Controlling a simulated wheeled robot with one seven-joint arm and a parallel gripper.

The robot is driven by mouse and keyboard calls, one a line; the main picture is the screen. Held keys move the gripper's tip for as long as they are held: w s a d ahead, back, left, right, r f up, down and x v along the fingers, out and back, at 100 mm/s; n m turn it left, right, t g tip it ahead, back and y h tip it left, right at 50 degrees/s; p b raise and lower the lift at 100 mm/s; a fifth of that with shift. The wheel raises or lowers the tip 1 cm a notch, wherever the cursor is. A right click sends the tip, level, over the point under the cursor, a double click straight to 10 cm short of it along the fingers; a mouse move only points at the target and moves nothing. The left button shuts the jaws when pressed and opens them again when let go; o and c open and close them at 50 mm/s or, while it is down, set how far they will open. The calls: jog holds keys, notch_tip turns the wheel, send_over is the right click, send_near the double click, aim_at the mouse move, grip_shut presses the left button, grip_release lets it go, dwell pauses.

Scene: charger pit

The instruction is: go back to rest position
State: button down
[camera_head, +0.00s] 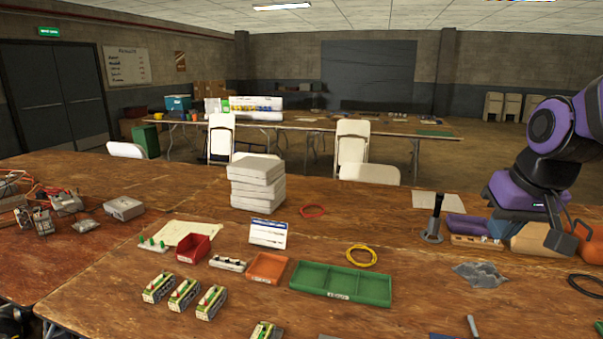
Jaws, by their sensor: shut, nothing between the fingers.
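My purple and black arm comes in from the right edge and bends down over the right side of the wooden table (330,240). My gripper (561,242) is the dark end of the arm, low over the table's right part. It is shut and empty. It stands in front of a tan box (535,241), and I cannot tell whether it touches anything there.
Near the gripper stand a dark upright post (435,215), a grey cloth (480,274) and a black cable ring (588,286). A green tray (342,283), an orange tray (267,267), a red bin (194,247) and white stacked boxes (257,183) fill the middle.

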jog(key=s+a+r+t, duration=0.1)
jog(key=s+r, duration=0.4)
jog(key=s, duration=0.7)
jog(key=shift+s+a+n, duration=0.15)
jog(key=shift+a+n, duration=0.25)
